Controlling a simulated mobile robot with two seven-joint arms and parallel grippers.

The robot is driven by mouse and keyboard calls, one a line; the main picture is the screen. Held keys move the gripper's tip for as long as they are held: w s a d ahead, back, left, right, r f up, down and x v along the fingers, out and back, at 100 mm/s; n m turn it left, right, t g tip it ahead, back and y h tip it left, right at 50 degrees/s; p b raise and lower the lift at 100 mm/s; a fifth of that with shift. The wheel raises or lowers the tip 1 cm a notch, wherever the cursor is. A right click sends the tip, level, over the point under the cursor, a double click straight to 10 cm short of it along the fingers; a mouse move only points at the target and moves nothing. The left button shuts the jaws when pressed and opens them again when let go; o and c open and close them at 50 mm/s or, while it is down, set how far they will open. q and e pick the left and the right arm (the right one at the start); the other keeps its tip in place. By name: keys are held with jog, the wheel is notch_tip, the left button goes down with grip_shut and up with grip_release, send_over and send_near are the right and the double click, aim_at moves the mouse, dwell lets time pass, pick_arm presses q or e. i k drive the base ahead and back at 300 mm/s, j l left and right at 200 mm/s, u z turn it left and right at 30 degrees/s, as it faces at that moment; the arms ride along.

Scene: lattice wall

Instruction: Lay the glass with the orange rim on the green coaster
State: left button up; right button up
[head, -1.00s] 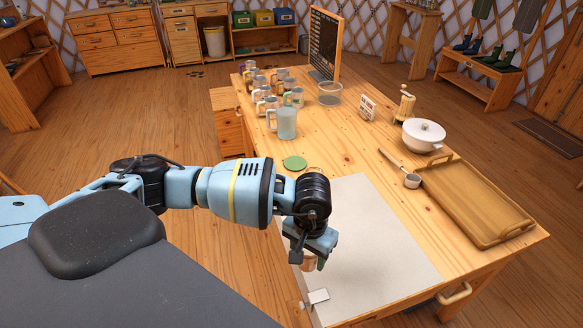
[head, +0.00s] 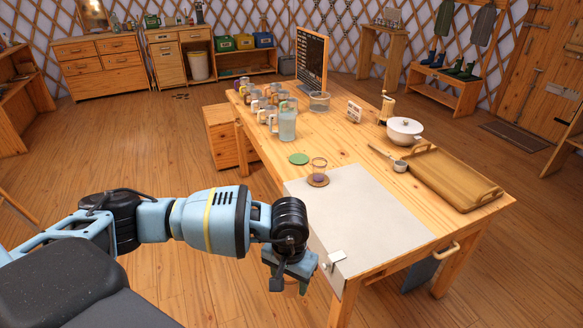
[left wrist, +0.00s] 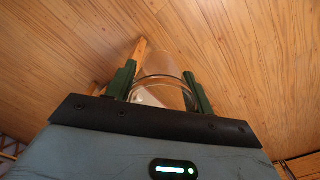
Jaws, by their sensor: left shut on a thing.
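My left gripper (head: 290,283) hangs beside the table's left edge, over the floor, in the head view. It is shut on a clear glass, which shows between the green fingers in the left wrist view (left wrist: 162,90). The rim colour of the held glass cannot be told. The green coaster (head: 298,158) lies bare on the table, beyond the grey mat. My right gripper is out of view.
The grey mat (head: 365,222) is clear in front. A frosted jug (head: 287,124) and several mugs (head: 262,100) stand behind the green coaster. A ladle (head: 388,157), a wooden tray (head: 452,182) and a white pot (head: 404,130) are on the right.

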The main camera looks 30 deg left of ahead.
aim_at(299, 159)
jog(key=k, duration=0.4)
jog(key=z, duration=1.05)
jog(key=j+z, duration=0.15)
jog(key=i+j, duration=0.1)
jog(key=j, duration=0.7)
jog(key=i+j, duration=0.1)
jog(key=j, duration=1.45)
jog(key=i+j, duration=0.15)
jog(key=j, duration=0.65)
jog(key=i+j, duration=0.1)
jog(key=j, duration=0.65)
